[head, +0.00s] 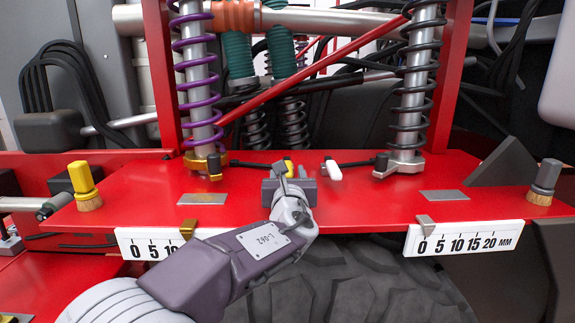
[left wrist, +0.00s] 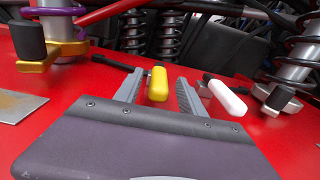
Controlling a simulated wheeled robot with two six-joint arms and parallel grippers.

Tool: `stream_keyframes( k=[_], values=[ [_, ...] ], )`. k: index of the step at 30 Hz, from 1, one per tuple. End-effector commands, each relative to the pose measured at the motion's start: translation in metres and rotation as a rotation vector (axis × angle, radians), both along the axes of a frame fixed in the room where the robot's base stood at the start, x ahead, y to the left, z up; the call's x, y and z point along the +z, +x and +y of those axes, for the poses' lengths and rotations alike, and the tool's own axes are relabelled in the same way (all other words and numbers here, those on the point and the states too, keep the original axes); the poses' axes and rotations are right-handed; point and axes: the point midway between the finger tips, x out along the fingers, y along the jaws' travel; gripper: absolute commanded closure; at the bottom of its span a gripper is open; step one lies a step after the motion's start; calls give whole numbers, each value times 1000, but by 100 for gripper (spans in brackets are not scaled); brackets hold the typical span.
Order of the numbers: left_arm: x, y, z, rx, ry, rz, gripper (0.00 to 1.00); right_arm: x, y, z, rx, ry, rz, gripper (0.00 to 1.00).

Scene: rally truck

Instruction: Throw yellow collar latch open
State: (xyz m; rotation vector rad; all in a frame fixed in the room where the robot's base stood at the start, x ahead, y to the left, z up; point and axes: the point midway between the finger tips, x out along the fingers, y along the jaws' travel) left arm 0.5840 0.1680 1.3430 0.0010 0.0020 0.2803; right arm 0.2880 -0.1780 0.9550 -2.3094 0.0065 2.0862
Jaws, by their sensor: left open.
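The yellow collar (head: 205,165) sits at the foot of the purple-spring shock on the red deck; it also shows at the left in the left wrist view (left wrist: 50,55). From it a black latch lever runs right to a yellow grip (left wrist: 157,85), which shows in the head view (head: 289,166) just beyond my gripper. My left gripper (head: 291,172) is open, and in the left wrist view its fingers (left wrist: 160,80) stand on either side of the yellow grip. A gap shows on both sides; contact cannot be told. My right gripper is not in view.
A white-tipped lever (head: 333,170) lies close to the right of my left gripper, joined to the grey collar (head: 399,166) of the black-spring shock. A yellow brush (head: 84,186) and grey brush (head: 544,182) stand at the sides. Millimetre scales (head: 465,241) line the front edge.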

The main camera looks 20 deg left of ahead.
Motion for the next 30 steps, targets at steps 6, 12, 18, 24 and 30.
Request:
stream_keyframes(
  k=[6,12,18,24,30],
  values=[
    [1,29,9,1,0,0,53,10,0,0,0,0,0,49],
    [0,33,9,-1,-1,0,53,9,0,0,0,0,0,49],
    [0,33,9,-1,-1,0,81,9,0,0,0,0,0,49],
    [0,33,9,-1,-1,0,100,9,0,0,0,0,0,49],
    [0,32,9,-1,-1,0,100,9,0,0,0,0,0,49]
  ],
)
